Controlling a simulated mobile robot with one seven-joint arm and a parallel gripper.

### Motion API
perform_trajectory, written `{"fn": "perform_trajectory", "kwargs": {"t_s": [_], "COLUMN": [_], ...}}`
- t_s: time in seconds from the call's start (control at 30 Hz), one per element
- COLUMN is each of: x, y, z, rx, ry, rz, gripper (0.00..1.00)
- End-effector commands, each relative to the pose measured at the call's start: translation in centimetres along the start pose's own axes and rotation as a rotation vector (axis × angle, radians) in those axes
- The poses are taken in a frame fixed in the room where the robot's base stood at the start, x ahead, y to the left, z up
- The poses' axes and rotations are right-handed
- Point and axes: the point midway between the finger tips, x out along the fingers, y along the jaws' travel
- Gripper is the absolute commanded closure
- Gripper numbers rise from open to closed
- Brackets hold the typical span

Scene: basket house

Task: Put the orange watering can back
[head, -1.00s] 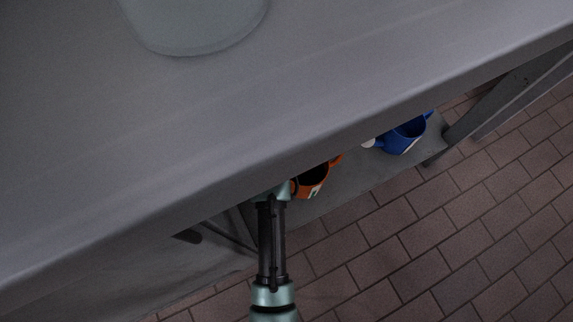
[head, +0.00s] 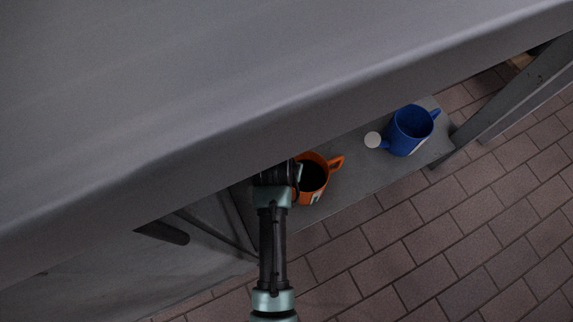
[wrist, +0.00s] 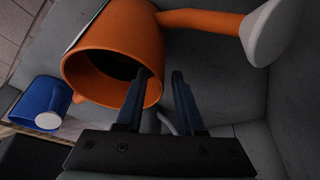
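The orange watering can (head: 327,175) is beside my gripper under the table edge in the head view, at the low shelf; whether it rests fully there I cannot tell. In the wrist view the orange can (wrist: 117,38) fills the upper left, its open mouth toward my fingers and its spout with a pale rose pointing right. My gripper (wrist: 160,75) has its two fingers apart. The left finger overlaps the can's mouth and the right finger is just outside its wall, with a gap visible. My fingertips are hidden in the head view.
A blue watering can (head: 408,132) with a white rose stands on the grey low shelf (head: 362,184), right of the orange one. A table leg (head: 515,88) stands at right. Brick floor (head: 440,240) lies open in front.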

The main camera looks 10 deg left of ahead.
Motion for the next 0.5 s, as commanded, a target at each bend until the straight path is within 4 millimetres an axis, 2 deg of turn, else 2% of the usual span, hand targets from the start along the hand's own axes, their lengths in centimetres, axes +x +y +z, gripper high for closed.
{"fn": "perform_trajectory", "kwargs": {"t_s": [0.27,0.37,0.5], "x": [-0.3,-1.4,-4.0], "y": [0.0,0.0,0.0], "z": [-0.1,-0.2,-0.3], "rx": [0.0,-0.001,0.0], "ry": [0.0,0.001,0.001], "rz": [0.0,0.0,0.0], "gripper": [0.63,0.63,0.63]}}
